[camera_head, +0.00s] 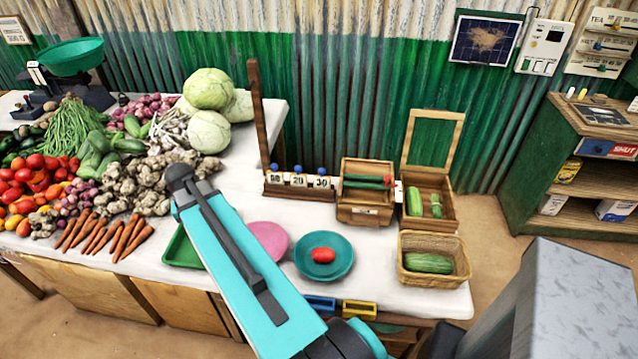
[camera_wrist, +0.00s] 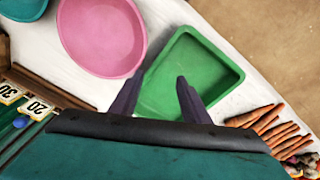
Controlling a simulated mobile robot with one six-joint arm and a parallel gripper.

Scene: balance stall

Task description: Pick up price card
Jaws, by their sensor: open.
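Several white number cards stand in a row on a wooden rack (camera_head: 300,193) at the back of the white-topped stall table. They read about 80 (camera_head: 274,178), 20 (camera_head: 298,181) and 30 (camera_head: 321,183), with blue knobs above them. I cannot tell which one is meant. In the wrist view, the 30 card (camera_wrist: 9,93) and the 20 card (camera_wrist: 37,108) show at the left edge. My gripper (camera_wrist: 159,78) is open and empty, above the green tray and apart from the cards. In the head view my own arm hides the fingers.
A pink plate (camera_head: 268,240), a teal plate (camera_head: 340,262) with a tomato (camera_head: 323,255) and a green tray (camera_head: 180,251) lie in front. A tall wooden post (camera_head: 258,115) rises beside the rack. Wooden boxes (camera_head: 365,212) stand right; vegetables crowd the left.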

